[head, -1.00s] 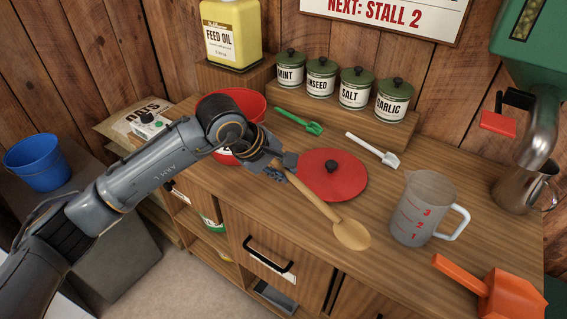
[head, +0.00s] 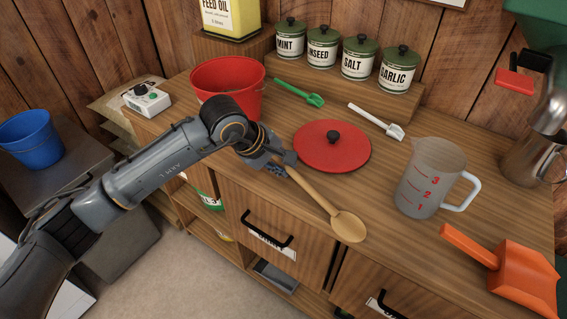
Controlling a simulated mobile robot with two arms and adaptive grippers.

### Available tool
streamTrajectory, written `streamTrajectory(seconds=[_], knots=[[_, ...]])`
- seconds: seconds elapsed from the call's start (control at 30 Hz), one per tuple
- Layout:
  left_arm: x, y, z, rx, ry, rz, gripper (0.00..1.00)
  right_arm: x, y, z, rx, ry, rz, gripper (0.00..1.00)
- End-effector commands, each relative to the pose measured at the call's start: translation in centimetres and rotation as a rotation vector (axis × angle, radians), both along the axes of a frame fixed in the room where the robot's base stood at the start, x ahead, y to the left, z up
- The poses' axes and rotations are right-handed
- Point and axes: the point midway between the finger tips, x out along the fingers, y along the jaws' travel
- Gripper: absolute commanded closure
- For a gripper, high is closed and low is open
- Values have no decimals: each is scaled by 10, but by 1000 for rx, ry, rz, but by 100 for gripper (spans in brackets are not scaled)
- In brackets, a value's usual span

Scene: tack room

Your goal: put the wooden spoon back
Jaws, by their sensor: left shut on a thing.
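The wooden spoon (head: 348,226) is light brown with a round bowl. My left gripper (head: 283,164) is shut on its handle end, near the front edge of the counter. The spoon points to the lower right, its bowl over the front edge area of the counter; I cannot tell whether it touches the wood. My right gripper is not in view.
A red lid (head: 332,150) with a black knob lies right behind the spoon. A red bucket (head: 228,82) stands behind my left arm. A measuring jug (head: 430,180) and an orange scoop (head: 512,272) stand to the right. A drawer (head: 275,235) is below.

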Motion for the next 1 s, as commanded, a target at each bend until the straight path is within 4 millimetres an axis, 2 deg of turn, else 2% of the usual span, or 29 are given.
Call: streamTrajectory(seconds=[0.27, 0.3, 0.4, 0.43, 0.77, 0.87, 1.0], knots=[[0, 0, 0, 0, 0, 0, 100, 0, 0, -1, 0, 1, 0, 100], [0, 0, 0, 0, 0, 0, 83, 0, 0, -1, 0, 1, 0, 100], [0, 0, 0, 0, 0, 0, 62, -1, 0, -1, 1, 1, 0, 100], [0, 0, 0, 0, 0, 0, 58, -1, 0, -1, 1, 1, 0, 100], [-1, 1, 1, 0, 0, 0, 58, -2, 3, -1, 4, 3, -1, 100], [-3, 6, 9, 0, -1, 1, 58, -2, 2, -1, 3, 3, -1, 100], [-11, 18, 32, 1, -5, 1, 58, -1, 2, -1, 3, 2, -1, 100]])
